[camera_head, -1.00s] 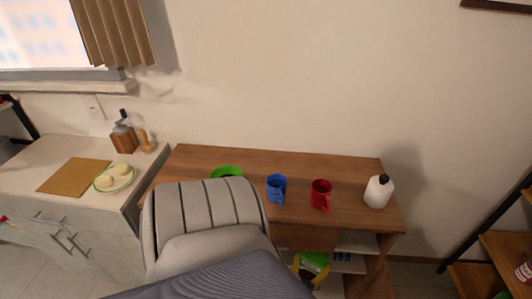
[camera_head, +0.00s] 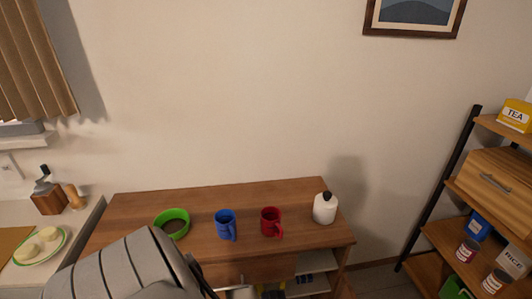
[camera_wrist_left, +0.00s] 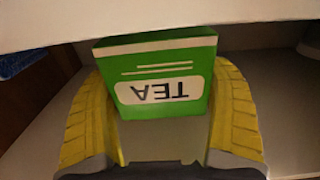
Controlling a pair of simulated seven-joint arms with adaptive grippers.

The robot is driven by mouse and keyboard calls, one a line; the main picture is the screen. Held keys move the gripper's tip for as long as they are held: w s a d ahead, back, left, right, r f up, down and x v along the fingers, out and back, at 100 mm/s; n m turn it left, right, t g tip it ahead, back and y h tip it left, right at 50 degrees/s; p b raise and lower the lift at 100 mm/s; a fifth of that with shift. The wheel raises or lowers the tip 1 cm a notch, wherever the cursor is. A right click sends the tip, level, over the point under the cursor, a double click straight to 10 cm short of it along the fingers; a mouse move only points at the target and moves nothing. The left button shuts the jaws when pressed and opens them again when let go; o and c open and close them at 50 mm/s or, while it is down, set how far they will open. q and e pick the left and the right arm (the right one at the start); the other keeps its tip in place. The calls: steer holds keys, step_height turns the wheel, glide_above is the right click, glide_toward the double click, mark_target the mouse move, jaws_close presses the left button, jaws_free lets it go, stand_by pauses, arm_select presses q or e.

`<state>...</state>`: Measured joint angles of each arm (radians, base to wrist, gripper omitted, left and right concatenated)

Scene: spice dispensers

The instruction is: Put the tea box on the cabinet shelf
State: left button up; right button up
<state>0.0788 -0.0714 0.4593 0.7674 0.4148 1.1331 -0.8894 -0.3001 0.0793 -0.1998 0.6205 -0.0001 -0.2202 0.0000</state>
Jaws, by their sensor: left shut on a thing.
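A green tea box (camera_wrist_left: 160,105), with its label upside down in the left wrist view, sits between the yellow fingers of my left gripper (camera_wrist_left: 162,78). The gripper is shut on it. White panel edges lie above the box and a grey surface lies below; I cannot tell whether the box touches it. In the head view my left arm covers the lower left, and the gripper and green box are not clearly shown. The wooden cabinet (camera_head: 130,209) has open white shelves (camera_head: 310,288) low at its right. My right gripper is not in view.
On the cabinet top stand a green bowl (camera_head: 172,222), a blue mug (camera_head: 225,224), a red mug (camera_head: 271,222) and a white bottle (camera_head: 325,208). A rack at right holds a yellow tea box (camera_head: 515,115), cans (camera_head: 467,250) and a rice box (camera_head: 513,262).

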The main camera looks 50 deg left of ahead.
arm_select(q)
steer(key=shift+f, duration=0.8)
steer(key=shift+f, duration=0.2)
steer(key=o, duration=1.1)
steer(key=shift+o, duration=0.2)
steer(key=shift+s+r, duration=0.1)
steer(key=shift+r, duration=0.05)
steer(key=shift+v, duration=3.7)
